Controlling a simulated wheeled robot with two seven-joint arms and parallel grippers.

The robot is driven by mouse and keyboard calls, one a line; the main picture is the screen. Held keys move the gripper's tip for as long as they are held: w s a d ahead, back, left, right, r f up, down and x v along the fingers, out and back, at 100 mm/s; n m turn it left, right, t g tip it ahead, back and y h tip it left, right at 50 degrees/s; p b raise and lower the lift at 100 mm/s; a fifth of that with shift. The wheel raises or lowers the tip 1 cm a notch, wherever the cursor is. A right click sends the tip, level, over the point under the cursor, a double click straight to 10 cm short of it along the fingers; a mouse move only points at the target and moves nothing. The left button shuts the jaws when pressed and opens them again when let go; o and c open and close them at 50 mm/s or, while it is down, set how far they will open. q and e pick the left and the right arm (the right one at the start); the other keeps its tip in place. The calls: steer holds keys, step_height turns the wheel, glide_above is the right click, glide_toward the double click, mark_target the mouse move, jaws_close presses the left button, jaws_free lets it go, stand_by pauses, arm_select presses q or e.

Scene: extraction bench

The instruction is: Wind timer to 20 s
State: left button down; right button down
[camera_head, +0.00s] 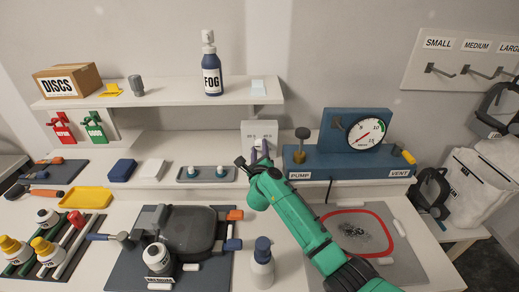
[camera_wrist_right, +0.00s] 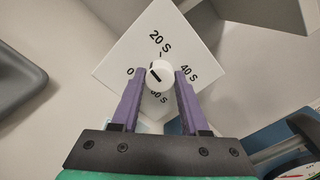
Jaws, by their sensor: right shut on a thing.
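My left gripper is not in view.
The blue pump and vent unit (camera_head: 345,168) with a gauge stands right of the timer. A tray with two small bottles (camera_head: 186,178) lies to the left. A shelf (camera_head: 160,93) hangs above.

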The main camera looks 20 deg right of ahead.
stand_by(0.9)
steer(key=shift+c, duration=2.1)
jaws_free()
steer(key=v, duration=0.7)
steer(key=shift+s, duration=0.3)
steer(key=shift+w+f, duration=0.1)
